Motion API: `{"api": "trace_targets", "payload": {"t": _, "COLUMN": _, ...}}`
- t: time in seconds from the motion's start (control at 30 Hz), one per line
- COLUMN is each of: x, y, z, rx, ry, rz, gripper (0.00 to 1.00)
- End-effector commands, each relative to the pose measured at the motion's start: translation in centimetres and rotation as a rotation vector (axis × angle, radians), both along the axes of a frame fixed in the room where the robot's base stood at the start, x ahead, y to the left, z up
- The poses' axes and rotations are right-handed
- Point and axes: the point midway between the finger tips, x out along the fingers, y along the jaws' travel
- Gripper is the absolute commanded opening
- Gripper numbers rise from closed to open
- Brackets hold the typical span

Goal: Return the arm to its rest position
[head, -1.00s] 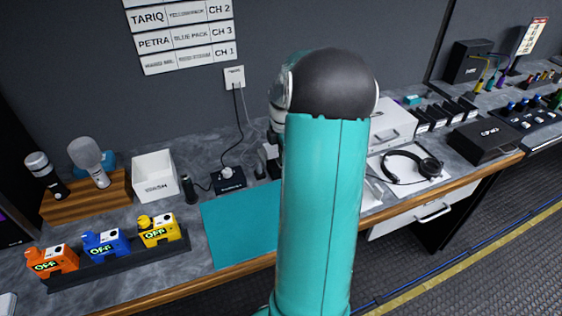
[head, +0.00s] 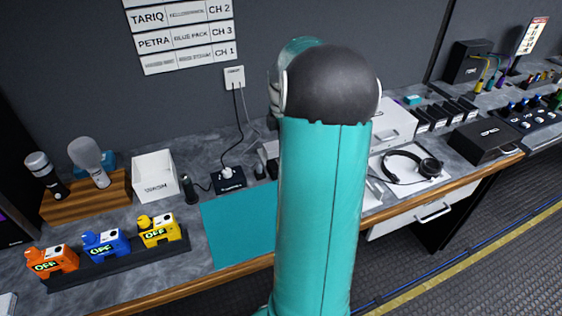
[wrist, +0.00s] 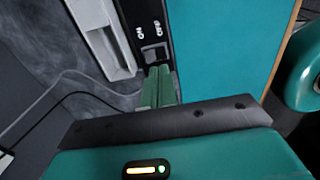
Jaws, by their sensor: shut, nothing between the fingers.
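My teal arm (head: 318,220) stands upright across the middle of the head view, with its dark rounded joint (head: 330,85) at the top. A further teal link shows just behind that joint at its upper left. My gripper is hidden behind the arm in the head view. In the wrist view my gripper (wrist: 158,72) shows as two green fingers pressed together, with nothing between them. The fingertips appear over or near a black strip with ON and OFF marks and a switch (wrist: 153,53). I cannot tell whether they touch it.
A teal mat (head: 240,228) lies on the counter, partly behind my arm. Orange, blue and yellow packs marked OFF (head: 103,243) sit in a dark rack at left. A white bin (head: 154,177) stands behind. Headphones (head: 412,165) lie at right. The wall is close behind the counter.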

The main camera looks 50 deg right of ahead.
Motion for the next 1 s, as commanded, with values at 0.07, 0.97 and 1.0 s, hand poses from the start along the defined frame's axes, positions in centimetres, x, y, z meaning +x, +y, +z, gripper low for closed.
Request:
{"api": "trace_targets", "payload": {"t": 0.07, "x": 0.0, "y": 0.0, "z": 0.6, "rx": -0.001, "ry": 0.0, "rz": 0.0, "gripper": 0.0}}
{"api": "trace_targets", "payload": {"t": 0.97, "x": 0.8, "y": 1.7, "z": 2.7, "rx": -0.018, "ry": -0.005, "rz": -0.023, "gripper": 0.0}}
{"api": "trace_targets", "payload": {"t": 1.0, "x": 1.3, "y": 2.8, "z": 3.3, "rx": -0.029, "ry": -0.01, "rz": -0.04, "gripper": 0.0}}
